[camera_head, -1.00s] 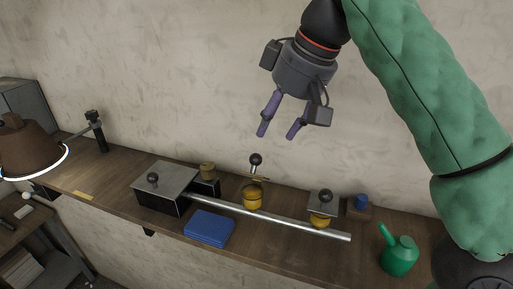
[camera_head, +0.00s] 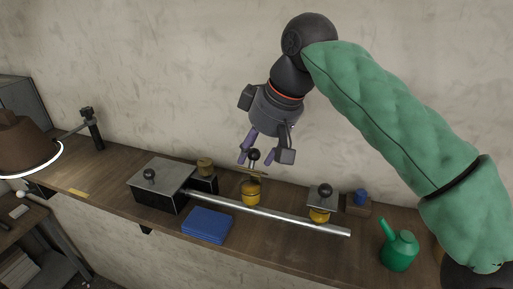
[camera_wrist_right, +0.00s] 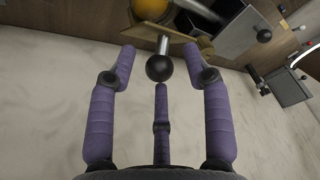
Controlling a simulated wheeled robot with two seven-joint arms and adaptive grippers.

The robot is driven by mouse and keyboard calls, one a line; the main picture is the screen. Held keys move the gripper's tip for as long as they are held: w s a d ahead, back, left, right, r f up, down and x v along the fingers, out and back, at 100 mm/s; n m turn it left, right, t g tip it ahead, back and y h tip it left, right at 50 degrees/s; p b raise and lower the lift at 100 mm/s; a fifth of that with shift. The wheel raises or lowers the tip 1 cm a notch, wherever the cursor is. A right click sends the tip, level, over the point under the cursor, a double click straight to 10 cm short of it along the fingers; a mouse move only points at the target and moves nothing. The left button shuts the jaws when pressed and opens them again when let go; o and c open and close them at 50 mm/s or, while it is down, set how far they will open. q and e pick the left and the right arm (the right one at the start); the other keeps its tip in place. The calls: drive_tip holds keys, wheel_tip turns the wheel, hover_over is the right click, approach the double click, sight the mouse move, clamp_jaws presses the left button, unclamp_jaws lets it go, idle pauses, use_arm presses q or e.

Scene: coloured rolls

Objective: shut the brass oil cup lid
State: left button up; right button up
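The brass oil cup (camera_head: 251,196) is a yellow cup on the wooden shelf, in the middle of the head view. Its brass lid (camera_head: 257,176) shows as a thin plate above the cup, seemingly raised at an angle, with a black ball knob (camera_head: 253,154) on a stem. My right gripper (camera_head: 257,159) is open, pointing down, with its fingers around the knob. In the right wrist view the knob (camera_wrist_right: 160,68) lies between the spread fingers, with no clear grip on it; the lid (camera_wrist_right: 185,47) and part of the cup (camera_wrist_right: 152,7) show beyond. My left gripper is not in view.
A steel-lidded black box (camera_head: 160,178) stands at the left, a blue block (camera_head: 208,225) in front. A metal bar (camera_head: 290,220) runs along the shelf. A second yellow cup (camera_head: 319,216) with a grey lid and a green oil can (camera_head: 399,252) stand to the right.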

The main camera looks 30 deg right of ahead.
drive_tip(key=shift+s, duration=0.1)
clamp_jaws()
drive_tip(key=a+t+h+b, duration=0.1)
drive_tip(key=b, duration=0.1)
drive_tip(key=s+a+f+t+h+b, duration=0.1)
drive_tip(key=b, duration=0.1)
drive_tip(key=shift+s+f+n+t+h, duration=0.15)
drive_tip(key=shift+s+n+t+h, duration=0.15)
drive_tip(key=shift+n+h, duration=0.1)
drive_tip(key=shift+s+a+f+n+t+h+b, duration=0.4)
drive_tip(key=shift+t+h+b, duration=0.35)
drive_tip(key=shift+b, duration=0.45)
drive_tip(key=shift+s+a+f+t+h+b, duration=0.3)
drive_tip(key=shift+t+h+b, duration=0.45)
drive_tip(key=shift+b, duration=0.45)
drive_tip(key=shift+o, duration=0.6)
unclamp_jaws()
drive_tip(key=shift+w, duration=0.1)
